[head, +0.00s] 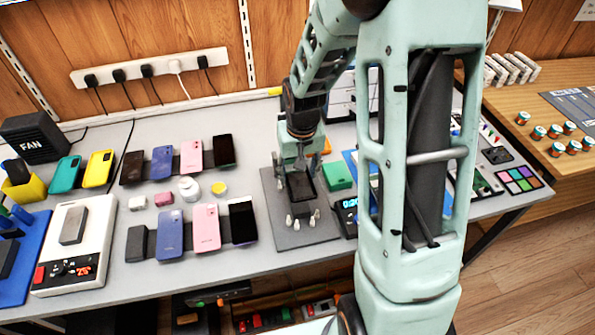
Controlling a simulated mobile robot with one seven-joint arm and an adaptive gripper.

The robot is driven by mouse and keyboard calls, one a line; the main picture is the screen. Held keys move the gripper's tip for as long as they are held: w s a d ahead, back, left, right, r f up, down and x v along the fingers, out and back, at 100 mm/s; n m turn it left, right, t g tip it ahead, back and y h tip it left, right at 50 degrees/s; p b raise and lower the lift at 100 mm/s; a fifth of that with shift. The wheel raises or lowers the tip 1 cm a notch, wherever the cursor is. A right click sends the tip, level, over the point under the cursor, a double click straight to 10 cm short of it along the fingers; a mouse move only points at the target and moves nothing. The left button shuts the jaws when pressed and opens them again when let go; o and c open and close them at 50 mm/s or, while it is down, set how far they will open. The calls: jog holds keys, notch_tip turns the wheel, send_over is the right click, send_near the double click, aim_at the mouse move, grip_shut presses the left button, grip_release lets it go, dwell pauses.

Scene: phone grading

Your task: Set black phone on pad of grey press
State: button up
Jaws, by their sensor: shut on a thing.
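My gripper (297,165) points down near the middle of the bench and is shut on a dark, flat, rectangular thing that looks like the black phone (301,188). The phone is over a grey square plate (270,203) that has several small pale pegs standing on it, just in front of the phone. I cannot tell if the phone touches the plate. I cannot tell for certain which thing is the grey press. A pale machine with a grey block (73,226) on top, a red switch and dark knobs stands at the far left.
Two rows of phones lie left of the plate, among them a blue one (170,234) and a pink one (206,228). A green block (338,176) and a small clock display (348,204) are close on the right. My arm hides much of the right side.

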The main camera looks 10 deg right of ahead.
jog(key=shift+f+b, duration=2.75)
jog(key=shift+f, duration=1)
jog(key=shift+f+b, duration=0.4)
jog(key=shift+b, duration=0.15)
jog(key=o, duration=1.7)
jog(key=shift+o, duration=0.2)
jog(key=shift+r+p, duration=0.5)
jog(key=shift+r, duration=0.25)
jog(key=shift+r+p, duration=2.4)
jog(key=shift+r, duration=1.05)
jog(key=shift+f+b, duration=0.2)
jog(key=shift+b, duration=0.1)
